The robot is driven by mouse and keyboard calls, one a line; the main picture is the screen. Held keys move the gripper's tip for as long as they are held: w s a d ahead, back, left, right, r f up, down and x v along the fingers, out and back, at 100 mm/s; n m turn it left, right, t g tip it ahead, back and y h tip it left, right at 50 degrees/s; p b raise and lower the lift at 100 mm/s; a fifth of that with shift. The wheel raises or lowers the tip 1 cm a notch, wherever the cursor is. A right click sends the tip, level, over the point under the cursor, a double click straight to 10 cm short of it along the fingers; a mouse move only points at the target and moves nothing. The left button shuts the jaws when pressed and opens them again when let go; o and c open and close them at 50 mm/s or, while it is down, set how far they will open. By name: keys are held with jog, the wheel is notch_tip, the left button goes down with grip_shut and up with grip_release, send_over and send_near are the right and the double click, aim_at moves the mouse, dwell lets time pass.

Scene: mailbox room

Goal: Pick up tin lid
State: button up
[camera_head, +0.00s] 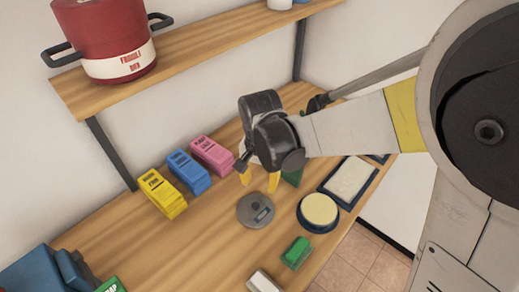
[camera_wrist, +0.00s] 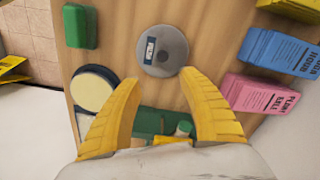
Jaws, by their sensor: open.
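The tin lid is likely the round grey disc (camera_head: 256,210) with a small dark label, lying flat on the wooden shelf in the head view. It also shows in the wrist view (camera_wrist: 162,50), at the top centre. My gripper (camera_head: 259,182) is just behind and above the disc in the head view. Its two yellow fingers (camera_wrist: 166,98) are spread apart with nothing between them. In the wrist view the disc lies beyond the fingertips, apart from them.
Yellow (camera_head: 162,193), blue (camera_head: 188,171) and pink (camera_head: 212,155) boxes stand along the wall. A round cream-topped dish (camera_head: 319,210), a framed pad (camera_head: 349,182) and a green block (camera_head: 297,252) lie to the right. An upper shelf (camera_head: 200,42) holds a red pot (camera_head: 105,35).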

aim_at(255, 205)
jog(key=f, duration=0.2)
jog(key=f+b, duration=0.1)
jog(key=f, duration=0.1)
jog(key=f+b, duration=0.1)
jog(key=f, duration=0.1)
jog(key=shift+a+f, duration=0.1)
jog(key=shift+a, duration=0.25)
jog(key=f, duration=0.1)
jog(key=f+b, duration=0.1)
jog(key=f, duration=0.1)
jog(key=f+b, duration=0.1)
jog(key=shift+s+a+f, duration=0.2)
jog(key=shift+s+a, duration=0.15)
jog(key=shift+s, duration=0.05)
jog(key=shift+f, duration=0.35)
grip_shut()
